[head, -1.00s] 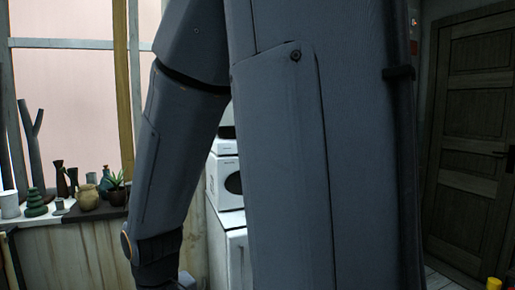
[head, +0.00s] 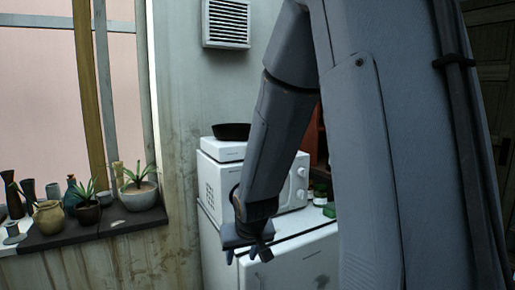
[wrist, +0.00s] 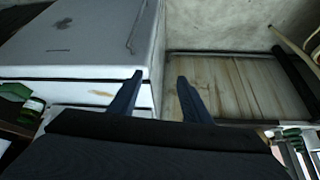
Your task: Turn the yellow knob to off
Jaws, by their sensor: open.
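No yellow knob shows in either view now. A white microwave-like appliance (head: 218,190) with pale round knobs (head: 300,195) on its right side stands behind my arm, which hides part of its front. My gripper (head: 248,255) points down in front of it, over the white cabinet below. In the wrist view, the two dark fingers of my gripper (wrist: 160,78) are apart with nothing between them. A stained white surface (wrist: 75,40) lies at upper left there.
A white cabinet (head: 300,262) supports the appliance. A black pan (head: 232,131) sits above it. Green-lidded jars (head: 329,210) stand to its right. Potted plants and vases (head: 138,194) line the dark windowsill (head: 95,236) at left. A wooden panel (wrist: 235,88) shows in the wrist view.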

